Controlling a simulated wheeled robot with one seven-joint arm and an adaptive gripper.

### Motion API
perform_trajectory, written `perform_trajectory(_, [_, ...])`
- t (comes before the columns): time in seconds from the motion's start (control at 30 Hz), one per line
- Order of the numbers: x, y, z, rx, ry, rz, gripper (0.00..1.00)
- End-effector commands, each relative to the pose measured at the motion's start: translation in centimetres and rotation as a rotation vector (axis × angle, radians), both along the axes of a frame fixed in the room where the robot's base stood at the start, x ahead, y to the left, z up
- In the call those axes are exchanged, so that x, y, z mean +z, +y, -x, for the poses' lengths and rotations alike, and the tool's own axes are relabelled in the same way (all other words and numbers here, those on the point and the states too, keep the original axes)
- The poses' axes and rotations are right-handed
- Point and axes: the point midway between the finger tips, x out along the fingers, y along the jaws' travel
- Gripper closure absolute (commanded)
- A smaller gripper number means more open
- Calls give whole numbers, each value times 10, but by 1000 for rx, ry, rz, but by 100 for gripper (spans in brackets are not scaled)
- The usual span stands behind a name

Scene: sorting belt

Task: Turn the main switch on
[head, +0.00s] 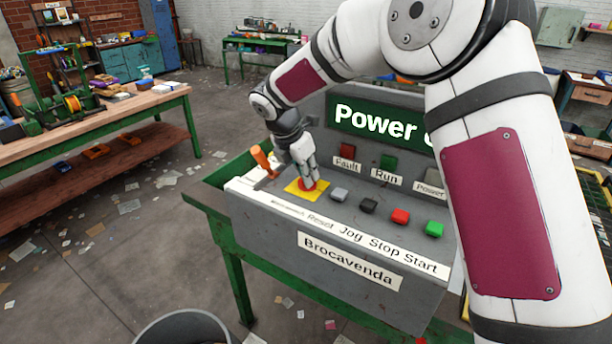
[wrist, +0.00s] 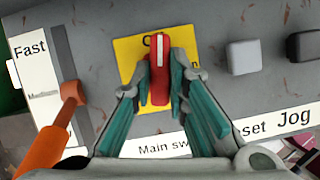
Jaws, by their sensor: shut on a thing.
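The main switch is a red handle (wrist: 160,85) on a yellow plate (wrist: 127,52) of the grey control panel. The label "Main sw…" (wrist: 163,147) is below it in the wrist view, partly covered by my fingers. My gripper (wrist: 160,70) is shut on the red handle, with one teal finger on each side. The handle stands upright in the wrist picture, and plate lettering above it is mostly hidden. In the head view my gripper (head: 309,180) reaches down onto the yellow plate (head: 294,191), covering most of the handle.
An orange lever (wrist: 62,125) stands left of the switch, near a "Fast" label. Grey, black, red and green buttons (head: 434,229) line the panel to the right. Fault, Run and Power lamps (head: 388,162) sit behind them. My arm hides the panel's right side.

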Motion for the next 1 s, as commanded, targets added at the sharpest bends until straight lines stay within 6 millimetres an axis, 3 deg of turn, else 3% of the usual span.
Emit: perform_trajectory(1.0, [-7,1,-6,-958,7,3,100])
